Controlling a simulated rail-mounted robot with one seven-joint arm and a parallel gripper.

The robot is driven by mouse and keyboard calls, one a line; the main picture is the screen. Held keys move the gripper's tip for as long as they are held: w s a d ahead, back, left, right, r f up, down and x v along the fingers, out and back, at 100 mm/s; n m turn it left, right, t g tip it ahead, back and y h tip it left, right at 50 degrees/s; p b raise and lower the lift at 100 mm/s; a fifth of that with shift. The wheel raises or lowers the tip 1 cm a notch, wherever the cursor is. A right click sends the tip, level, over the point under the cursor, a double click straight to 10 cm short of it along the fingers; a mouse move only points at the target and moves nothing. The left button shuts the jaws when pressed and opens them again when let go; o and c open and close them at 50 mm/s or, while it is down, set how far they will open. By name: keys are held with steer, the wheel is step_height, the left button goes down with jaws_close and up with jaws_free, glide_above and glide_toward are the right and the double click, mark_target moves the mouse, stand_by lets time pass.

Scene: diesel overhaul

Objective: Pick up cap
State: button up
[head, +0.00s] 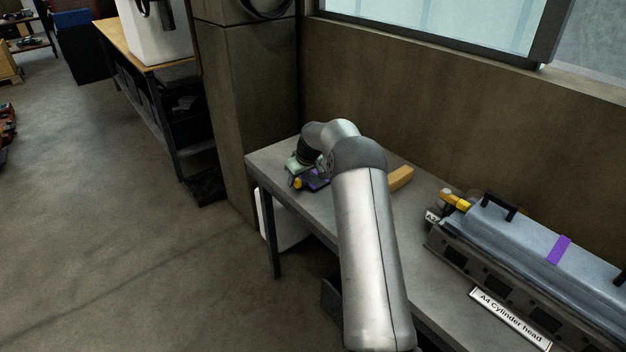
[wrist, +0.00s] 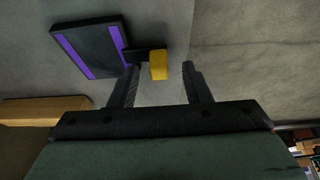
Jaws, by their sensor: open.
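A flat dark piece with two purple stripes (wrist: 82,55) lies on the grey table at the upper left of the wrist view; I take it to be the cap. A short black arm joins it to a small yellow block (wrist: 158,65). In the head view the purple-striped piece (head: 318,183) and the yellow block (head: 298,183) show near the table's left end, partly hidden by my gripper. My gripper (wrist: 161,72) is open, one finger on each side of the yellow block in the wrist view. Whether a finger touches it, I cannot tell.
An orange-tan block (head: 400,178) lies on the table (head: 270,158) by the wall; it also shows in the wrist view (wrist: 35,110). A grey engine part with black handles and a purple strip (head: 530,235), labelled A4 Cylinder head, fills the table's right side.

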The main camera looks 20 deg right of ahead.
steer(key=shift+w+f, duration=0.1)
steer(key=shift+f, duration=0.05)
jaws_close()
